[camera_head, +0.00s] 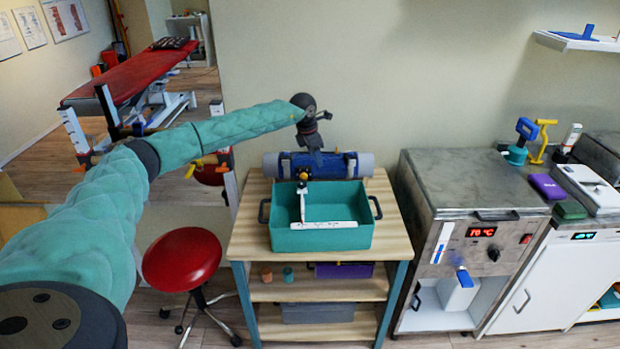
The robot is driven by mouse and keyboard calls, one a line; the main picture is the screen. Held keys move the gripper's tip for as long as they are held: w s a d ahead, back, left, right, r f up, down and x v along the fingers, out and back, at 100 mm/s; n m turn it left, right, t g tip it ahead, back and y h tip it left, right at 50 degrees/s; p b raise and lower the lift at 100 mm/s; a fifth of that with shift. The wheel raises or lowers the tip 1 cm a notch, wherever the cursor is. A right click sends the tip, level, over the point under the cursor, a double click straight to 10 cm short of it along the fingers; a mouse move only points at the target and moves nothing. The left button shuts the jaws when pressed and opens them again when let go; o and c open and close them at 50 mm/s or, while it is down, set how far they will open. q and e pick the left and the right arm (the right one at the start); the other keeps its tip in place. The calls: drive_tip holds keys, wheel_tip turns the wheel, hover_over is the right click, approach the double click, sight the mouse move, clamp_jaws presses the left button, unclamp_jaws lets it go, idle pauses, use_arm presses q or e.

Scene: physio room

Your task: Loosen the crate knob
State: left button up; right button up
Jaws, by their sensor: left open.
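A teal crate (350,238) with dark side handles stands on top of a wooden cart. A small orange-yellow knob (303,176) shows at the crate's back edge, with a white strip (303,205) running down from it across the crate's inside. A white ruler-like bar (323,225) lies along the crate's front rim. My left arm reaches in from the left. My left gripper (317,161) is open and points down, just above and to the right of the knob, apart from it as far as I can tell. My right gripper is out of view.
A grey roll with a blue wrap (325,165) lies behind the crate. The wooden cart (385,245) has little free top around the crate. A red stool (182,259) stands left, a metal heater cabinet (470,180) right. A red treatment table (130,73) is behind.

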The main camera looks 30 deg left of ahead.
sight(303, 182)
use_arm(q)
drive_tip(key=s, duration=0.1)
drive_tip(key=s+a+g, duration=0.1)
drive_tip(key=s, duration=0.1)
drive_tip(key=s+a+g+y, duration=0.1)
drive_tip(key=shift+s+f+m, duration=0.15)
drive_tip(key=shift+m, duration=0.15)
drive_tip(key=shift+s+f+g, duration=0.1)
drive_tip(key=shift+g, duration=0.2)
drive_tip(key=shift+f+p, duration=1.65)
drive_tip(key=shift+f, duration=2.2)
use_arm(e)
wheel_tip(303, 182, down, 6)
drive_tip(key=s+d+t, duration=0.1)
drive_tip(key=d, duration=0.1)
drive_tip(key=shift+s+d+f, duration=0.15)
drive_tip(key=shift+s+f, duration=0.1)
use_arm(q)
drive_tip(key=shift+c, duration=0.2)
drive_tip(key=c, duration=0.9)
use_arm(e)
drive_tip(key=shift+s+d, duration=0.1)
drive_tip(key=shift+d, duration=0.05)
